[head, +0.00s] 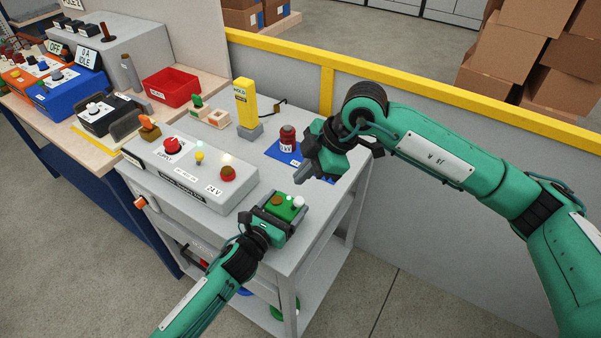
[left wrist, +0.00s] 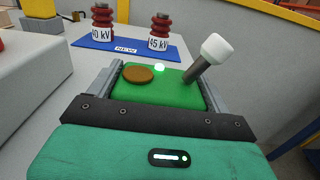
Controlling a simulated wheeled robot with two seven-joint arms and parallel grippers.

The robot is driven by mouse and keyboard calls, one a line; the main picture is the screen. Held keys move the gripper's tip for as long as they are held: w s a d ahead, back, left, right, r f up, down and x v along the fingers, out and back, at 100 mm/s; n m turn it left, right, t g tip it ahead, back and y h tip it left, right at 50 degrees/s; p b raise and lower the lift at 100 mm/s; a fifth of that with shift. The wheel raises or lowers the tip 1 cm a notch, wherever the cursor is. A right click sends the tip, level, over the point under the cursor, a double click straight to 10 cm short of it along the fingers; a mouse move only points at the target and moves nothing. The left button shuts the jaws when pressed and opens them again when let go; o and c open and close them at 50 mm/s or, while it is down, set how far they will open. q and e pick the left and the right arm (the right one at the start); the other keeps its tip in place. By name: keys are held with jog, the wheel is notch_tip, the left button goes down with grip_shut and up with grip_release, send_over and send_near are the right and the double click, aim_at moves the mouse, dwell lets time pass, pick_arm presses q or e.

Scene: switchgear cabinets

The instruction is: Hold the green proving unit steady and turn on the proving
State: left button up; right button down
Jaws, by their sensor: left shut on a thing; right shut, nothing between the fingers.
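The green proving unit (head: 285,211) sits at the front right of the grey cart top. It has a brown round pad (left wrist: 139,74), a small glowing white lamp (left wrist: 159,69) and a lever with a white knob (left wrist: 213,47). The lever leans to the right in the left wrist view. My left gripper (head: 284,207) is shut on the unit, with one finger along each side. My right gripper (head: 304,175) is shut and empty, above the cart and behind the unit in the head view, apart from it.
A grey panel box (head: 190,176) with red knobs stands left of the unit. A blue mat (head: 277,152) with dark red insulators (head: 288,138) lies behind. A yellow tester (head: 244,103) stands farther back. A yellow rail (head: 420,85) borders the wall. Bare cart top lies around the unit.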

pick_arm(q)
jog(key=o, duration=1.1)
